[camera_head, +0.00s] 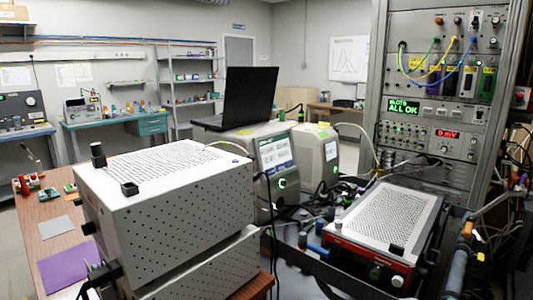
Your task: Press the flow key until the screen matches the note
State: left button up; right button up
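A white instrument (277,150) stands in the middle behind the large perforated box, with a lit bluish screen (277,154) on its front. The writing on the screen is too small to read. A green-ringed round mark (282,184) sits below the screen. A second similar instrument (322,148) stands to its right, with a smaller display (331,150). I cannot make out which key is the flow key. No note can be told for certain; small yellow-green patches lie on top of the instruments. Neither of my grippers can be made out.
A large white perforated box (170,215) fills the left foreground on a wooden table (52,248). A red-and-white unit (385,225) stands front right among cables. A black laptop (248,97) sits on the first instrument. A tall equipment rack (440,120) stands at right.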

grip_shut()
dwell(0.8)
dwell(1.0)
